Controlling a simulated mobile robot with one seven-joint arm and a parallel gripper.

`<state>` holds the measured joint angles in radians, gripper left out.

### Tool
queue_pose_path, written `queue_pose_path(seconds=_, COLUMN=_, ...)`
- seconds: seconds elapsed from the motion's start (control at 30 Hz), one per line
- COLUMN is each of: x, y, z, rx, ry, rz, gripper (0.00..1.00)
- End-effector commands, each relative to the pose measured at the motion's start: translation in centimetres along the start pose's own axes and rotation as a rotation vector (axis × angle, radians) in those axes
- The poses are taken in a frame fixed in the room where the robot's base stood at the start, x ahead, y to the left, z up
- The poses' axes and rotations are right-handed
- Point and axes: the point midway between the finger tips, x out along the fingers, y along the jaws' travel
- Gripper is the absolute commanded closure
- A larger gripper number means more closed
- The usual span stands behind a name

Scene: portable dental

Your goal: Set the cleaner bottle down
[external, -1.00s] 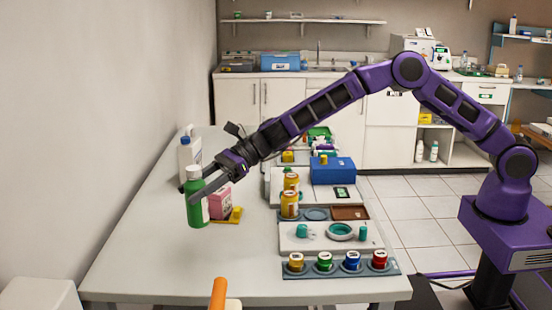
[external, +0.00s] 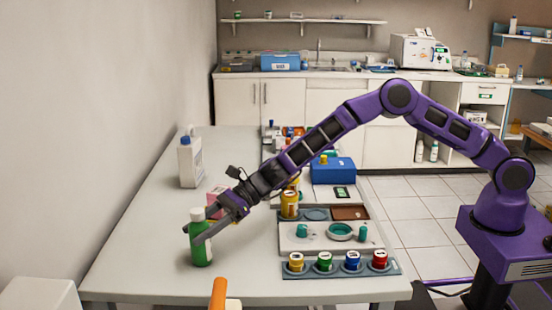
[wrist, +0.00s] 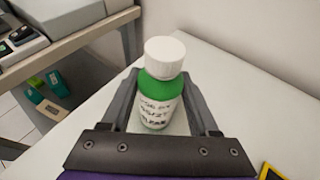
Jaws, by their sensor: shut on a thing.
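The cleaner bottle (external: 201,245) is green with a white cap and stands upright at the left front part of the white table (external: 150,265). My gripper (external: 197,232) is shut on it, with a finger on each side of its upper body. In the external view its base looks at or very near the table top; I cannot tell if it touches. In the wrist view the bottle (wrist: 160,88) sits upright between the two fingers (wrist: 160,105), its label facing the camera. Its base is hidden there.
A white jug with a blue cap (external: 190,163) stands farther back on the left. A pink box (external: 214,197) is partly hidden behind my gripper. A rack with several colored jars (external: 340,271) lies to the right. The table around the bottle is clear.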

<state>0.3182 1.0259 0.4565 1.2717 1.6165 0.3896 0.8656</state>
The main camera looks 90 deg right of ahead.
Motion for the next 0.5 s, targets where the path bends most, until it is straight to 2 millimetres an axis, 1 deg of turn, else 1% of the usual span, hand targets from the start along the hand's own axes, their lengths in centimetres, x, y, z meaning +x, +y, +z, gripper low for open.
queue_pose_path(seconds=0.17, x=0.18, y=0.0, z=-0.37, rx=0.0, ry=-0.001, rz=0.0, gripper=1.0)
queue_pose_path(seconds=0.2, x=0.18, y=0.0, z=-0.43, rx=0.0, ry=0.0, rz=0.0, gripper=0.37)
queue_pose_path(seconds=0.27, x=0.14, y=0.01, z=-0.33, rx=0.0, ry=0.0, rz=0.0, gripper=0.27)
queue_pose_path(seconds=0.3, x=0.14, y=0.01, z=-0.34, rx=0.0, ry=0.0, rz=0.0, gripper=0.19)
queue_pose_path(seconds=0.37, x=0.14, y=0.01, z=-0.35, rx=0.0, ry=0.001, rz=0.0, gripper=0.09)
queue_pose_path(seconds=0.5, x=0.14, y=0.01, z=-0.35, rx=0.0, ry=0.001, rz=0.0, gripper=0.09)
